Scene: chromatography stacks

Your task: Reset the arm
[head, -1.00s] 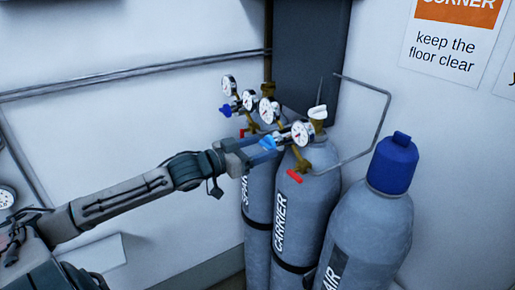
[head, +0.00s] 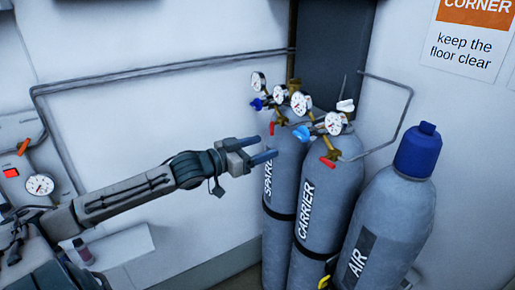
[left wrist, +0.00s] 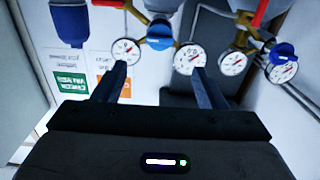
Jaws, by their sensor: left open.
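My left gripper (head: 262,150) is open with nothing between its fingers. In the head view it is in the air to the left of the gas cylinders' gauges and valves, apart from them. In the left wrist view its two dark fingers (left wrist: 157,82) are spread, with gauges showing beyond them. The carrier cylinder (head: 322,200) and the spare cylinder (head: 283,180) stand upright, with gauges, blue knobs and red levers on top. My right gripper does not show.
The air cylinder (head: 395,220) with a blue cap (head: 418,150) stands at the right. A bent metal pipe (head: 408,105) sticks out above the cylinders. A wall panel with a gauge (head: 39,185) is at the far left. Open air lies between it and the cylinders.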

